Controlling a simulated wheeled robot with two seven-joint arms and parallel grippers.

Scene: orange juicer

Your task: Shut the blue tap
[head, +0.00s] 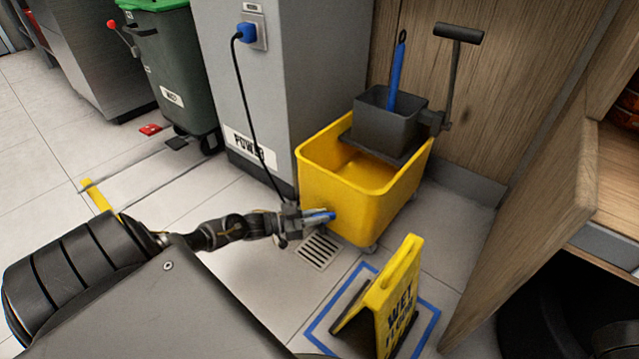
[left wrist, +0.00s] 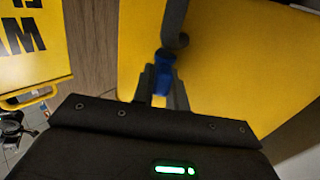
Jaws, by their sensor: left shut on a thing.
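The blue tap (head: 320,216) sits low on the front of the yellow mop bucket (head: 350,205). In the left wrist view the tap's blue handle (left wrist: 163,72) lies between my fingers, below a dark grey spout or stem, against the yellow wall (left wrist: 225,70). My left gripper (head: 303,217) reaches in from the left and is shut on the blue handle; it also shows in the left wrist view (left wrist: 162,90). The fingers hide part of the handle. My right gripper is not in view.
A floor drain (head: 318,250) lies below the tap. A yellow wet floor sign (head: 394,300) stands in a blue taped square close by. A grey wringer (head: 385,125) sits on the bucket. A black cable (head: 243,105) hangs from the blue plug behind my gripper.

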